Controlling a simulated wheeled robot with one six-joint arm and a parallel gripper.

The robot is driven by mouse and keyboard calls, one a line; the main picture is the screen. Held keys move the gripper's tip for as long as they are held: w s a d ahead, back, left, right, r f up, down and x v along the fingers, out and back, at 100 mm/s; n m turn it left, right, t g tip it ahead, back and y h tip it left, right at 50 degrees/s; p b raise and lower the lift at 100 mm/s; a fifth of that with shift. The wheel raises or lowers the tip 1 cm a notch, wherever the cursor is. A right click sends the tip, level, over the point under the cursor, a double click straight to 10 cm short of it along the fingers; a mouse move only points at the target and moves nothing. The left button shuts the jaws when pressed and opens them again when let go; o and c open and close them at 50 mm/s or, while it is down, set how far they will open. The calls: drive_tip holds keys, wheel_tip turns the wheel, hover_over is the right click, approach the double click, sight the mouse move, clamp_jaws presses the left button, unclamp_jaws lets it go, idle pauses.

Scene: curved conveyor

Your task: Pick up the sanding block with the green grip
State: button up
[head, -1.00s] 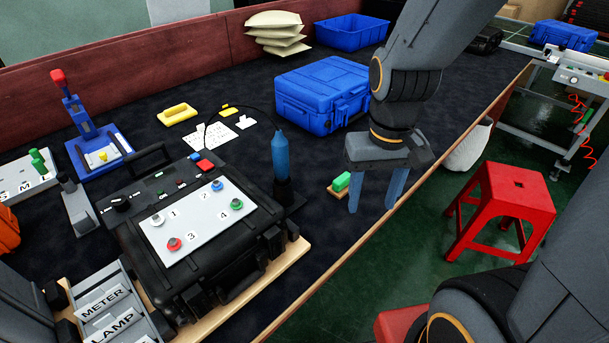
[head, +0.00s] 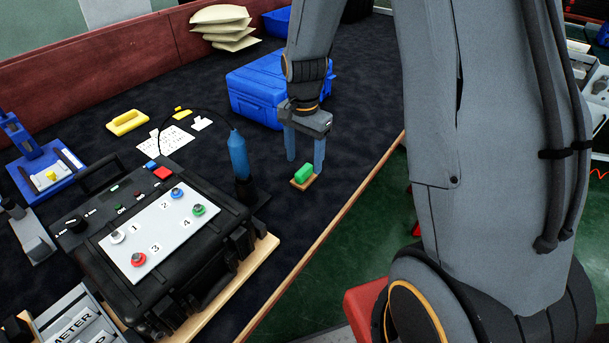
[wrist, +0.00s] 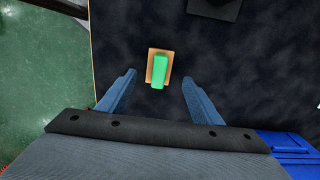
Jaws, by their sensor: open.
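The sanding block with the green grip (head: 304,173) lies on the dark table top near its front edge, its tan base flat on the surface. In the wrist view the sanding block (wrist: 159,70) sits ahead of the fingertips, roughly midway between them sideways. My gripper (head: 305,165) has two blue fingers, spread apart with nothing between them. It points down just behind the block in the head view. In the wrist view my gripper (wrist: 157,80) is also open, and the fingers do not touch the block.
A blue soldering-iron-like tool (head: 238,155) stands upright left of the block. A black case with numbered buttons (head: 160,228) is further left. A blue case (head: 255,88) stands behind my gripper. The table's wooden edge (head: 350,205) runs close on the right.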

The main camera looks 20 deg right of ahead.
sight(304, 169)
drive_tip(key=shift+s+a+f+p, duration=0.15)
drive_tip(key=shift+f+p, duration=0.3)
drive_tip(key=shift+f, duration=1.9)
drive_tip(key=shift+c, duration=0.2)
drive_tip(key=c, duration=1.1)
drive_tip(key=shift+c, duration=0.2)
wheel_tip(304, 169, up, 10)
drive_tip(key=shift+r+b, duration=0.1)
drive_tip(key=shift+b, duration=0.5)
